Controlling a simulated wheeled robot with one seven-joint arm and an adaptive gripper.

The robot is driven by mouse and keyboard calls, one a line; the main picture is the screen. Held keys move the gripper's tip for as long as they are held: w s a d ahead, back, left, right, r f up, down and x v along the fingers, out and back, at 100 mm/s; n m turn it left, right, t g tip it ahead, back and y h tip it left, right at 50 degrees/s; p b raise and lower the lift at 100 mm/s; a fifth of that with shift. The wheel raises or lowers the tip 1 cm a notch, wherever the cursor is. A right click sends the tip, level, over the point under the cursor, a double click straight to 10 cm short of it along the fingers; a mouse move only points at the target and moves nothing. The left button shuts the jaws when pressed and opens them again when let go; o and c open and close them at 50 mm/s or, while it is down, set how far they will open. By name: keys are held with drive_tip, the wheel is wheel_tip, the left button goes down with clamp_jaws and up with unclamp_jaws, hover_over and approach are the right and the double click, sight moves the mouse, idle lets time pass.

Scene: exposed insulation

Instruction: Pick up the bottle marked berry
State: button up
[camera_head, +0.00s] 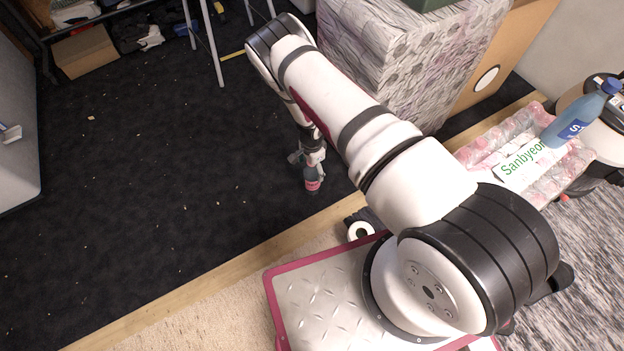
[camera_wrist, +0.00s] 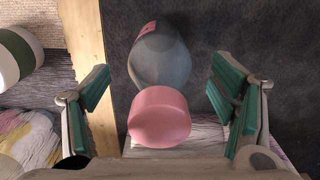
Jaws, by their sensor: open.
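A dark grey bottle with a pink label (camera_head: 313,184) shows just below my gripper (camera_head: 309,156) in the head view; the label is too small to read. In the wrist view a grey bottle (camera_wrist: 161,62) with a round pink cap (camera_wrist: 159,117) and a bit of pink label lies between the two green-padded fingers of my gripper (camera_wrist: 162,98). The fingers are spread wide, with gaps on both sides of the bottle. The cap is towards the wrist camera. I cannot read the word berry anywhere.
A patterned block (camera_head: 405,60) stands behind my arm. A stool's metal legs (camera_head: 211,45) stand on the dark carpet (camera_head: 130,170), mostly clear at left.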

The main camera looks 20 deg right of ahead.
drive_tip(key=c, duration=1.1)
drive_tip(key=shift+o, duration=0.2)
drive_tip(key=shift+r, duration=0.1)
